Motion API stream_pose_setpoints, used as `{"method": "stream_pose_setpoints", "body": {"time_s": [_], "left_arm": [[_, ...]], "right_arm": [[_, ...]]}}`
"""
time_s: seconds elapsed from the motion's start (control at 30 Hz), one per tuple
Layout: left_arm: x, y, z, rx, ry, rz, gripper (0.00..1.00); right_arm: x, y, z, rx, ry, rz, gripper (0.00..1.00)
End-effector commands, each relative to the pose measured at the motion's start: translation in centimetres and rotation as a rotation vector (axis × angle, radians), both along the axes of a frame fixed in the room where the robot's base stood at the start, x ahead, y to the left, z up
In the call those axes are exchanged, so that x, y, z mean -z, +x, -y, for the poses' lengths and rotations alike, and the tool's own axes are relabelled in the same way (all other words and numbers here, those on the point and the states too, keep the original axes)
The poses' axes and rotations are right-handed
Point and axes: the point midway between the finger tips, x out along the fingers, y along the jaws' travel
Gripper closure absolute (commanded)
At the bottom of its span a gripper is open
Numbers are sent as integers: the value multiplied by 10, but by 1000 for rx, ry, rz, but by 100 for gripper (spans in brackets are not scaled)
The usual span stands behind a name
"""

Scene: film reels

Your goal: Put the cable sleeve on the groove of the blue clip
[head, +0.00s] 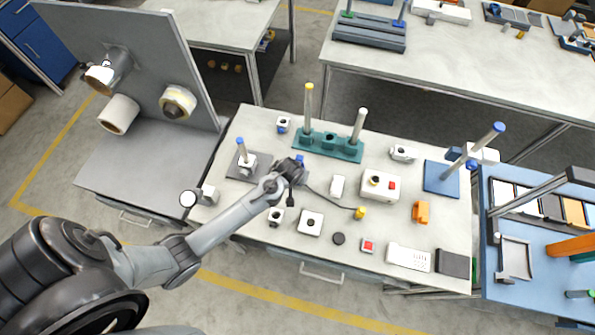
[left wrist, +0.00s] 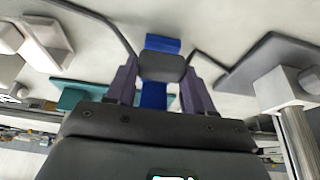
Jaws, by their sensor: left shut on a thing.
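My left gripper (head: 293,168) is over the middle of the white table. In the left wrist view its two purple fingers (left wrist: 160,85) are shut on the dark grey cable sleeve (left wrist: 161,67) from both sides. The blue clip (left wrist: 162,43) shows above and below the sleeve in that picture, so the sleeve lies across it. I cannot tell whether the sleeve is seated in the groove or just over it. In the head view only a small piece of the blue clip (head: 302,157) shows; the gripper covers the rest and the sleeve. My right gripper is not in view.
A thin black cable (head: 333,202) runs from the gripper to a yellow plug (head: 361,213). A teal base with posts (head: 345,152) stands behind, a grey plate with a post (head: 238,174) left. A white box (head: 377,187) and orange part (head: 421,212) stand right.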

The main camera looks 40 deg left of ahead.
Motion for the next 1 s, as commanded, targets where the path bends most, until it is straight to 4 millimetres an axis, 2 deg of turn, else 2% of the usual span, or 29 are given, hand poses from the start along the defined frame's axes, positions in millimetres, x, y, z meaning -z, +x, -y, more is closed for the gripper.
{"method": "stream_pose_setpoints", "body": {"time_s": [0.03,0.17,0.3,0.63,0.97,1.0], "left_arm": [[-1,9,-4,-1,-1,1,82],[-1,24,-12,-1,-1,1,82],[10,22,-11,0,0,0,82],[12,22,-11,0,0,1,82],[22,22,-11,0,0,-1,82],[22,22,-11,1,0,-1,43]], "right_arm": [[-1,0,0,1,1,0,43],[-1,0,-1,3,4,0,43],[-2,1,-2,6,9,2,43],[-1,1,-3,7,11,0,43],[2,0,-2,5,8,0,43],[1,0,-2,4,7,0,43]]}}
